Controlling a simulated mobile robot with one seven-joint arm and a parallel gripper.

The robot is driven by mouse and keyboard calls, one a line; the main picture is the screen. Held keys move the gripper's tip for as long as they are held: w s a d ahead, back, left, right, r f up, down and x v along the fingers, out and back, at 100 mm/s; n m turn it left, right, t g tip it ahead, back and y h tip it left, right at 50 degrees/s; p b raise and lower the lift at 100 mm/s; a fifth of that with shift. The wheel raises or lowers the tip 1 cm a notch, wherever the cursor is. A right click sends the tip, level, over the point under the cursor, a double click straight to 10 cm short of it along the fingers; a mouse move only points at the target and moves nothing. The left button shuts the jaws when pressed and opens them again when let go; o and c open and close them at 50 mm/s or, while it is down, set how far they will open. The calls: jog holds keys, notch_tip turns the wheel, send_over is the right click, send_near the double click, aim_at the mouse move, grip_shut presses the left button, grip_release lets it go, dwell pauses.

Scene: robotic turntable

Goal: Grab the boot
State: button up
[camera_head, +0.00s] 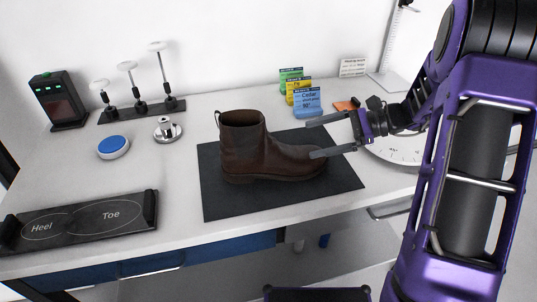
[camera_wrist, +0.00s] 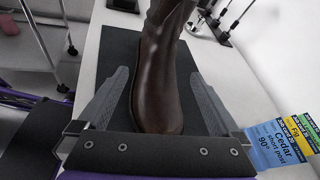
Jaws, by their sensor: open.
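A dark brown ankle boot (camera_head: 262,148) stands upright on a black mat (camera_head: 232,205) on the white workbench. Its shaft is at the left and its toe points right, toward my gripper. My gripper (camera_head: 318,138) is open, with one finger on each side of the toe end in the head view. In the wrist view the boot (camera_wrist: 160,75) runs between the two spread fingers of my gripper (camera_wrist: 158,95), toe nearest the palm. Gaps show between the fingers and the boot's sides.
A black Heel/Toe plate (camera_head: 85,218) lies at the front left. A blue button (camera_head: 113,146), a metal fitting (camera_head: 167,130) and several posts on a stand (camera_head: 140,110) are at the back left. Coloured cards (camera_head: 306,100) stand behind the mat. A white round dial (camera_head: 396,152) is at right.

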aim_at(284, 147)
jog(key=x, duration=0.5)
jog(key=shift+a, duration=0.2)
jog(key=shift+x, duration=2.7)
jog(key=shift+s, duration=0.1)
jog(key=shift+c, duration=0.2)
jog(key=shift+f, duration=0.1)
grip_shut()
